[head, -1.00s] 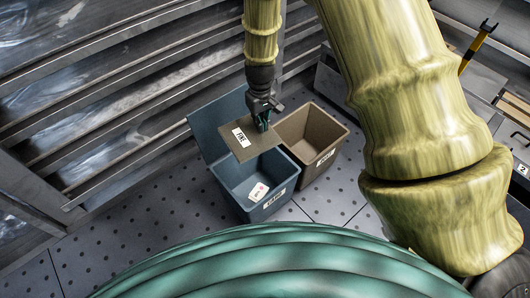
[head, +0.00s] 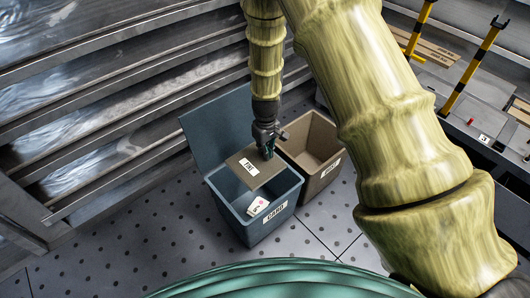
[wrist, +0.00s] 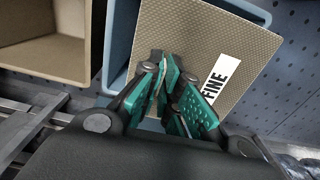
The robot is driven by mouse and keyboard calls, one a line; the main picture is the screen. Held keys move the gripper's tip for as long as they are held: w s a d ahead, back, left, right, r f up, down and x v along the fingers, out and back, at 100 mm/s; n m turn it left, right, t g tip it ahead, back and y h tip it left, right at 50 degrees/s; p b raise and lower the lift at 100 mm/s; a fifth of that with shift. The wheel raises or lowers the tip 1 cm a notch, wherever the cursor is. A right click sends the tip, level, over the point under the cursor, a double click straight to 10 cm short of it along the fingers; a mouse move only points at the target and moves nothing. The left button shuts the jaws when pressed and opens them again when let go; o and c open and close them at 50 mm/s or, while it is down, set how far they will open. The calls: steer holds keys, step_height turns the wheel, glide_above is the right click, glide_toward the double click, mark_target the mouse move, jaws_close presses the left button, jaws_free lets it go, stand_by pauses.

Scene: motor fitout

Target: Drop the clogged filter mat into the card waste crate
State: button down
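The clogged filter mat (head: 263,178) is a flat tan square with a white label reading FINE. My gripper (head: 268,152) is shut on its edge and holds it over the mouth of the blue card waste crate (head: 240,226), which has a CARD label on its front and a raised back panel. In the wrist view my gripper's green fingers (wrist: 172,98) close at the mat's near edge, and the mat (wrist: 195,30) spreads out beyond them, hiding much of the crate (wrist: 118,50). Whether the mat touches the crate rim cannot be told.
A white card with a red mark (head: 258,206) lies inside the blue crate. An empty-looking brown crate (head: 326,180) stands close on its right, its label hard to read. Slatted metal walls rise behind. Perforated floor (head: 120,245) is clear at left.

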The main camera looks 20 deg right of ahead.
steer(key=shift+f+b, duration=2.65)
steer(key=shift+f, duration=0.2)
steer(key=c, duration=1.6)
jaws_free()
steer(key=shift+o, duration=0.2)
steer(key=shift+r, duration=0.15)
step_height(320, 180, up, 12)
steer(key=shift+f, duration=0.1)
